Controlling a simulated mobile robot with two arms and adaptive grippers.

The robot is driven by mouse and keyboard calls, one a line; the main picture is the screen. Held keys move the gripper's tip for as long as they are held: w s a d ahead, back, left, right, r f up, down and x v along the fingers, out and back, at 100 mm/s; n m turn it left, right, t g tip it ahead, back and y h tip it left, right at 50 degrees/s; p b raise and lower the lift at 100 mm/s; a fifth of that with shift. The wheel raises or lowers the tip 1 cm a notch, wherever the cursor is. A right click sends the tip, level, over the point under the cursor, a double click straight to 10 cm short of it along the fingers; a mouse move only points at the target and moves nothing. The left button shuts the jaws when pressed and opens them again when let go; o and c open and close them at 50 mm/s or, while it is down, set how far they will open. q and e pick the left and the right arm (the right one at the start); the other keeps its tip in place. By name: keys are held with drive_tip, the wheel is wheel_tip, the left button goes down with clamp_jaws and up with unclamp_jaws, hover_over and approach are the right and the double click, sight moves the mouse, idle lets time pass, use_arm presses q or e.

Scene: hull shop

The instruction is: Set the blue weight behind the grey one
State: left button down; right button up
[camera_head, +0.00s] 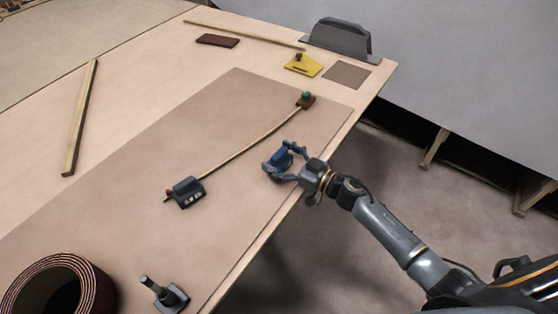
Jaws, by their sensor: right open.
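The blue weight (282,159) stands on the brown sheet near the table's right edge. My right gripper (280,161) is open, with its fingers on either side of the blue weight; I cannot tell whether they touch it. The grey weight (187,192) sits on the sheet to the left and a little nearer, at the near end of a thin curved batten (240,152). Part of the blue weight is hidden by the fingers. My left gripper is not in view.
A small brown block with a green knob (306,99) sits at the batten's far end. A striped coil (60,285) and a grey post on a base (165,294) are nearest. The brown sheet (130,175) is clear left of the batten.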

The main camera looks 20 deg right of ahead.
drive_tip(key=c, duration=1.7)
drive_tip(key=shift+r, duration=0.15)
clamp_jaws()
